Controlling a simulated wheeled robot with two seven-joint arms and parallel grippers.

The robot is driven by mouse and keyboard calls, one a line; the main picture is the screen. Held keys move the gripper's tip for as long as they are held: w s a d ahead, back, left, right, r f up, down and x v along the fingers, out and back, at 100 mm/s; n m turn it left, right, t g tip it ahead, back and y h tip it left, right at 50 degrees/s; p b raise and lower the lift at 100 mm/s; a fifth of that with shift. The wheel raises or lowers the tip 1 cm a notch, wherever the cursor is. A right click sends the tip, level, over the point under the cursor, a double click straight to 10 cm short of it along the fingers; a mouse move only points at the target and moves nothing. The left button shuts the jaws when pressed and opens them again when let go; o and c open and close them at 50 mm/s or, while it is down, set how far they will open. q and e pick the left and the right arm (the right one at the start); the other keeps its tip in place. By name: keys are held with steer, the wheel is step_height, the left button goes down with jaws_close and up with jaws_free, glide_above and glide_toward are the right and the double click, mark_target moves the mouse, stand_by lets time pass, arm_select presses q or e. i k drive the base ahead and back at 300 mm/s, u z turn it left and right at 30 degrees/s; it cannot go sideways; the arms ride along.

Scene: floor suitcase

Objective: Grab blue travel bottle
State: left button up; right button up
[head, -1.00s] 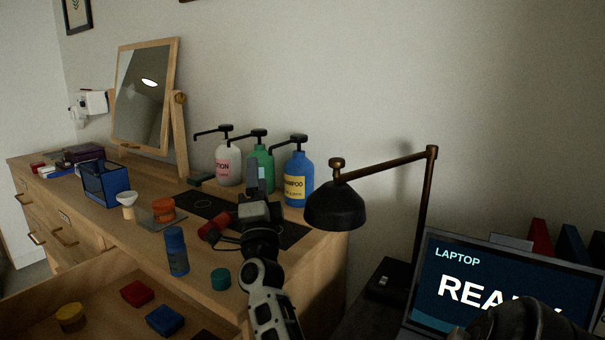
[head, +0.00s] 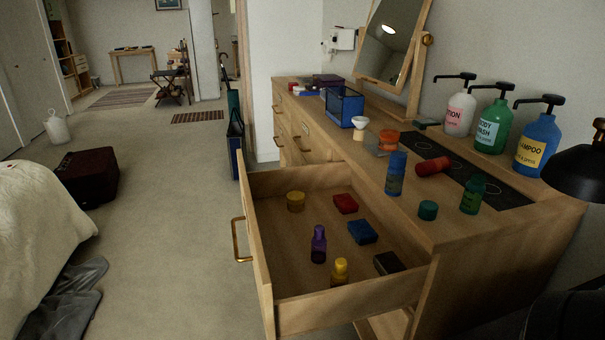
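The blue travel bottle (head: 396,175) stands upright on the dresser top, near the edge above the open drawer. It is a small blue cylinder with a blue cap, and nothing touches it. A red bottle (head: 432,166) lies on its side just right of it. A green bottle (head: 473,196) stands upright farther right, and a teal lid or jar (head: 428,210) sits between them near the front edge. Neither of my grippers is in view.
The open drawer (head: 254,262) holds purple and yellow bottles, a yellow jar and several small boxes. Large pump bottles (head: 537,145), a mirror (head: 392,45) and a blue clear-sided case (head: 344,106) stand behind. A black lamp (head: 580,172) overhangs the right.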

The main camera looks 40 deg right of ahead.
mark_target(393, 187)
steer(key=u, duration=1.45)
steer(key=i, duration=0.9)
steer(key=z, duration=3.3)
steer(key=i, duration=0.1)
steer(key=u, duration=0.05)
